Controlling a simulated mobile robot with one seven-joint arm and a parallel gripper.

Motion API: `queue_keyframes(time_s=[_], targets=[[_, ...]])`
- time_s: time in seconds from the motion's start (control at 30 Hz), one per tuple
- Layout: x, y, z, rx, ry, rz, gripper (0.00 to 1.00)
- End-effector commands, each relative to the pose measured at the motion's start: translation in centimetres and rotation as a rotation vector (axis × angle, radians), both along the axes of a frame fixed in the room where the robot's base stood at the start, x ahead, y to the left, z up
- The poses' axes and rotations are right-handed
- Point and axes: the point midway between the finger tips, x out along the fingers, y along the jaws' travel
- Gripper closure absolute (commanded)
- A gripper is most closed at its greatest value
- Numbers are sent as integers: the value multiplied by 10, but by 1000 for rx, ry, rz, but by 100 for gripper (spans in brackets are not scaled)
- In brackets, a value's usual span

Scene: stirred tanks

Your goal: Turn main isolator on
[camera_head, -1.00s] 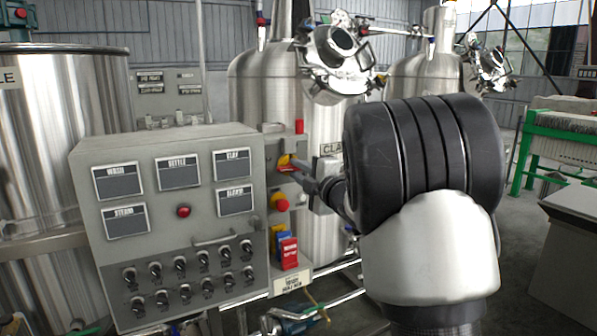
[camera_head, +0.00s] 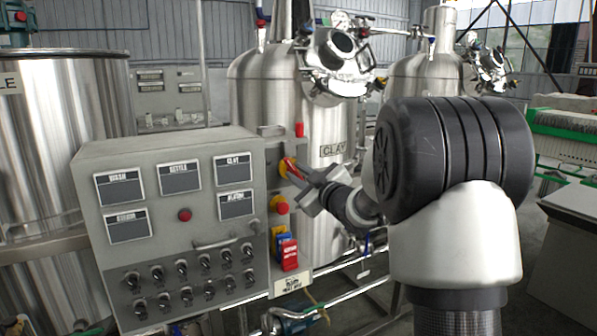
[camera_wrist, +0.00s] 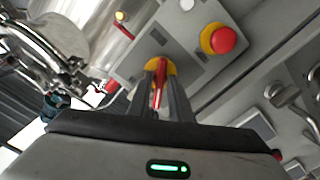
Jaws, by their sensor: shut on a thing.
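The main isolator is a red handle on a round yellow plate (camera_head: 283,168), on the grey side panel right of the control box. In the wrist view its red handle (camera_wrist: 158,97) stands between the two fingers, with the yellow plate (camera_wrist: 151,66) behind. My gripper (camera_head: 298,174) comes in from the right and is shut on the red handle; it also shows in the wrist view (camera_wrist: 160,92). In the head view the handle slants from upper left to lower right. The fingers hide part of it.
A red emergency button (camera_head: 281,207) on yellow sits just below the isolator. Blue and red box-shaped parts (camera_head: 288,254) are lower on the panel. The control box (camera_head: 170,225) with screens and several switches is at left. The CLAY tank (camera_head: 325,215) stands behind.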

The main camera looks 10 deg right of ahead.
Motion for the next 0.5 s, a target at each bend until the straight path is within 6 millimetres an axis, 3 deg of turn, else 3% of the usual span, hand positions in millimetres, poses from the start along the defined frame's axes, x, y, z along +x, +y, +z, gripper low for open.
queue_keyframes(time_s=[0.5], targets=[[0, -1, 1, 418, 138, -2, 100]])
